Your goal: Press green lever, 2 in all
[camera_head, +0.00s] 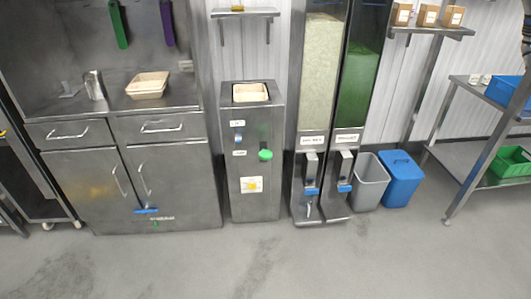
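The green lever (265,154) is a round green knob on the front of a steel cabinet machine (240,180) in the middle of the head view. A smaller blue lever (238,138) sits to its upper left, beside two white labels. A light-coloured tray (250,93) sits in the recess at the top of the machine. Neither of my grippers shows in the view, and nothing touches the green lever.
Left is a steel counter (120,125) with a beige tray (147,85) and metal jug (94,85). Two tall dispensers (322,70) stand right, with grey (370,182) and blue (402,180) bins beside them and a steel table (470,152) farther right. The floor in front is clear.

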